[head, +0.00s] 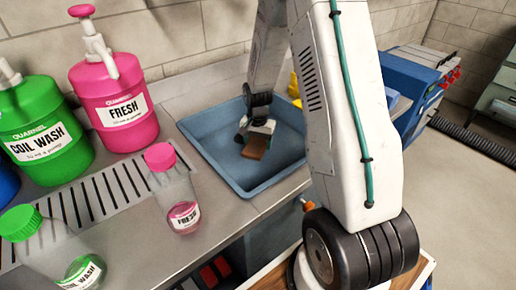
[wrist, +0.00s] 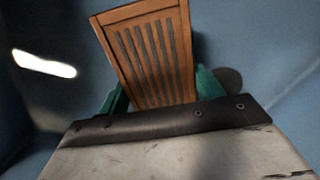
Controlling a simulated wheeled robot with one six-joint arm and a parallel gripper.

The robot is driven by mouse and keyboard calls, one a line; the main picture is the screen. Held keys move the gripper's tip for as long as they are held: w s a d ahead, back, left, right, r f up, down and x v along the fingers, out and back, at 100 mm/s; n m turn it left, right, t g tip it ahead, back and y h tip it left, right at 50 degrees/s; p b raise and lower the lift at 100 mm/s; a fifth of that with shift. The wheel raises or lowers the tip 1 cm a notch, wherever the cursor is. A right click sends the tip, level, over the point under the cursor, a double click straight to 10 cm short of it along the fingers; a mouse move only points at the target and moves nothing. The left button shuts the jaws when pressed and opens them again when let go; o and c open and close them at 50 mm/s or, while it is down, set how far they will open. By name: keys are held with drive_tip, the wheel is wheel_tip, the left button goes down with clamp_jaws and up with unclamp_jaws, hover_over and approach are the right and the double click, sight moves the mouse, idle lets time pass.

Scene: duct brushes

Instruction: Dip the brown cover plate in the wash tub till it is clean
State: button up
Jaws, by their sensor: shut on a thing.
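The brown cover plate (wrist: 150,50) is a slatted rectangle that fills the upper middle of the wrist view. My gripper (wrist: 158,92) is shut on its near end, with green fingers at both sides. In the head view the plate (head: 255,150) shows small and brown below my gripper (head: 258,132), inside the blue wash tub (head: 213,160). The tub's blue wall surrounds it in the wrist view. I cannot tell whether the plate touches the tub floor or any liquid. No clear dirt shows on its visible face.
A pink FRESH jug (head: 115,105) and a green COIL WASH jug (head: 40,130) stand left of the tub. Small FRESH (head: 182,200) and COIL WASH (head: 65,255) bottles stand in front, beside a drain grate (head: 100,195). A blue box (head: 405,85) is right, behind my arm.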

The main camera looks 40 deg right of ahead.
sight(258, 144)
wheel_tip(258, 144, up, 15)
idle(1.4)
idle(2.0)
drive_tip(key=shift+r, duration=1.95)
